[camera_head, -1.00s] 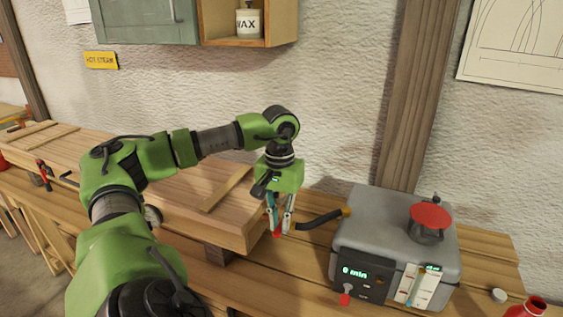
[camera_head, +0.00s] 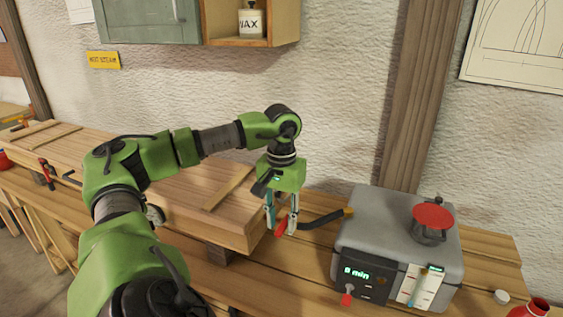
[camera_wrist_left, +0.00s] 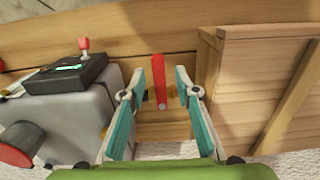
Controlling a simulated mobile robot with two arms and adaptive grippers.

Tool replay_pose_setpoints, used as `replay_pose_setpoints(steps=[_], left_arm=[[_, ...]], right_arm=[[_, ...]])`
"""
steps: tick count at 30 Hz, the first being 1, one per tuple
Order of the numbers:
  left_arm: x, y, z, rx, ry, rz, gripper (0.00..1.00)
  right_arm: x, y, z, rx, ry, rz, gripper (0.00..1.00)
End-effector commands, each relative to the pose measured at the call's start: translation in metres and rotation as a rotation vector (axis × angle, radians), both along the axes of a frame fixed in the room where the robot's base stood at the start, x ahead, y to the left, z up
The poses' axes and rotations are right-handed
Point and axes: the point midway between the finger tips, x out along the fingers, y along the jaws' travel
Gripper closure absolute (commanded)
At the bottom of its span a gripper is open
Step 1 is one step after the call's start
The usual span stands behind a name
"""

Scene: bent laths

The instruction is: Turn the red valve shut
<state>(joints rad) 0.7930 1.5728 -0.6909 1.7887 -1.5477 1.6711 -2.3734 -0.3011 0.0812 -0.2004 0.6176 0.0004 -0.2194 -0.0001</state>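The red valve handle (camera_head: 281,229) shows as a slim red lever low between the fingers of my left gripper (camera_head: 281,224). In the left wrist view the red lever (camera_wrist_left: 160,82) stands lengthwise between the two teal-padded fingers (camera_wrist_left: 152,92), with a gap on each side. The left gripper is open around it and points down at the bench. A dark hose (camera_head: 322,220) with a brass-coloured end runs from beside the fingers toward the grey boiler (camera_head: 385,222). The valve's body is mostly hidden. My right gripper is not in view.
The boiler carries a red-topped cap (camera_head: 433,217), a lit display (camera_head: 357,273) and a small red-knobbed switch (camera_head: 346,299). A long wooden box (camera_head: 185,195) stands close left of the gripper. A red bottle (camera_head: 530,308) is at the right edge.

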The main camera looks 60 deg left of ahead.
Motion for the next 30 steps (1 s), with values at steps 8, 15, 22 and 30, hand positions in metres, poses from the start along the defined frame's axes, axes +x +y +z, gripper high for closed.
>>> replay_pose_setpoints(steps=[8,15,22,30], left_arm=[[0.002,0.000,0.041,-0.002,-0.006,0.000,0.71],[0.001,0.000,0.070,-0.001,-0.004,-0.001,0.71],[0.000,0.000,0.074,0.001,-0.001,0.001,0.71],[0.000,0.000,0.074,0.000,-0.001,0.000,0.71]], right_arm=[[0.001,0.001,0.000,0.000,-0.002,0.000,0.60],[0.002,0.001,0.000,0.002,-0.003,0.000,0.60],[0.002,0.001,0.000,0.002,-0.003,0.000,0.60],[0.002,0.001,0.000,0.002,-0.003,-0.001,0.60]])
